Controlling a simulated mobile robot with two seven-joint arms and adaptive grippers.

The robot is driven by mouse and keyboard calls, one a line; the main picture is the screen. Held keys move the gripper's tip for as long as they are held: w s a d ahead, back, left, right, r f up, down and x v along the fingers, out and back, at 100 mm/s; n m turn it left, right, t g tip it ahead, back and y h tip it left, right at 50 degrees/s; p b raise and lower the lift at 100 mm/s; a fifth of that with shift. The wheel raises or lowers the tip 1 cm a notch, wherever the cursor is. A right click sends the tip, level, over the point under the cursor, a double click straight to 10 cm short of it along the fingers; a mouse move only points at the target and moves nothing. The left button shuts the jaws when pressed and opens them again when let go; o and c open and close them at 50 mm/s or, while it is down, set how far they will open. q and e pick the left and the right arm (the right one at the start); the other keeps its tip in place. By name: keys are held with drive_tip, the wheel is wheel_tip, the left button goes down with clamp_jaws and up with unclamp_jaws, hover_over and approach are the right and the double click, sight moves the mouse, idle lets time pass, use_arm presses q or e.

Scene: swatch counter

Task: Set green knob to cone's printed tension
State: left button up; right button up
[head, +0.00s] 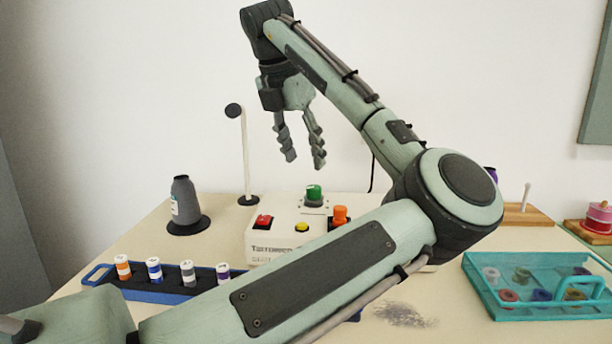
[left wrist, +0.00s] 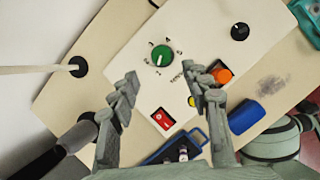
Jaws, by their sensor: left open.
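The green knob (head: 314,193) stands on top of the white box (head: 262,238). In the left wrist view the green knob (left wrist: 160,56) has a white pointer line and small dial marks around it, too small to read surely. The dark grey thread cone (head: 184,203) stands on a black base at the left; its pale label is too small to read. My left gripper (head: 305,162) is open and empty, above the box, with its fingers pointing down. In the left wrist view the fingertips (left wrist: 161,75) are apart, short of the knob in the picture. My right gripper is out of view.
The box also carries a red switch (head: 263,222), a yellow button (head: 302,227) and an orange knob (head: 340,214). A thin post (head: 245,160) stands behind. A blue rack (head: 150,293) holds several spools. A teal tray (head: 530,312) lies right. My left arm hides the table's middle.

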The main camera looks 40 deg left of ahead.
sight(314, 187)
use_arm(q)
drive_tip(key=shift+x, duration=3.8)
drive_tip(key=shift+w+d, duration=0.15)
drive_tip(key=shift+c, duration=0.4)
clamp_jaws()
